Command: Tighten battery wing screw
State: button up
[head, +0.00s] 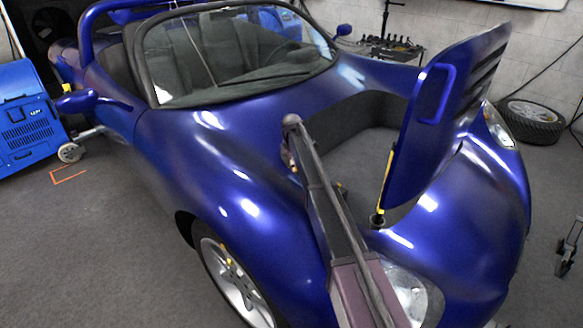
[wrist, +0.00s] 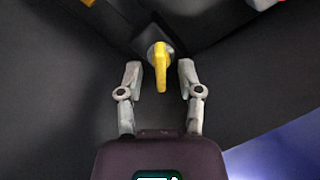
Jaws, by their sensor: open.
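My gripper (wrist: 160,76) is open, with one fingertip on each side of the wing. A gap shows on both sides, so the fingers do not appear to touch it. How far the fingertips are from it in depth I cannot tell. In the head view my arm reaches over the front of the blue car (head: 185,150) to its open front bay (head: 365,125). My gripper and the screw cannot be made out there.
The raised blue hood panel (head: 440,110) stands right of the bay, with a yellow-marked strut (head: 386,182) near it. The bay rim and windshield (head: 235,50) border the arm's space. In the wrist view, dark bars (wrist: 190,22) lie beyond the screw.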

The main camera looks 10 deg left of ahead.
grip_shut()
